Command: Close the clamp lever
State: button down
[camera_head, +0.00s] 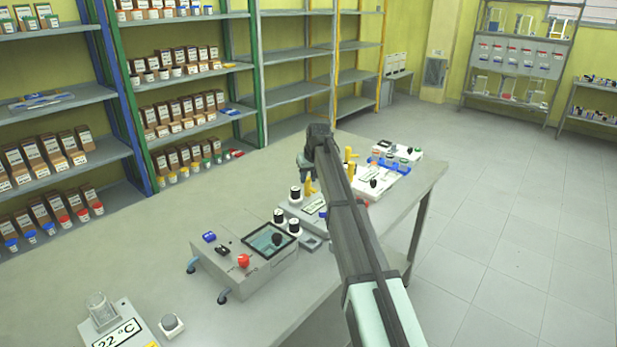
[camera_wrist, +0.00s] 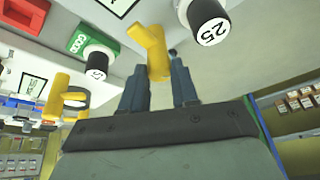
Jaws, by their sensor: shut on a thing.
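A yellow lever (camera_wrist: 152,46) stands out from a grey reactor unit, with its end between the fingers of my gripper (camera_wrist: 157,70) in the wrist view. The fingers are shut on it. In the head view my gripper (camera_head: 306,166) is over the middle of the bench, and part of the same yellow lever (camera_head: 309,187) shows just below it. The arm hides much of the unit there. A second yellow lever (camera_wrist: 62,98) is apart from the fingers at the left of the wrist view; it also shows right of my gripper in the head view (camera_head: 350,160).
A grey box with a red knob (camera_head: 243,260) sits nearer on the bench (camera_head: 165,235). Stocked shelves (camera_head: 190,100) line the back left.

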jog(key=m, duration=0.1)
jog(key=m+h, duration=0.1)
jog(key=m, duration=0.2)
jog(key=shift+a, duration=0.25)
jog(key=m+h, duration=0.2)
jog(key=m, duration=0.2)
jog(key=shift+a, duration=0.1)
jog(key=m, duration=0.2)
jog(key=m+g+h, duration=0.1)
jog(key=m, duration=0.2)
jog(key=shift+w+a+h, duration=0.1)
jog(key=shift+w+h, duration=0.05)
jog(key=shift+h, duration=0.15)
jog(key=shift+m+g+h, duration=0.4)
jog(key=shift+m+g, duration=0.4)
jog(key=shift+m, duration=1.3)
jog(key=c, duration=0.9)
grip_release()
jog(key=shift+o, duration=0.2)
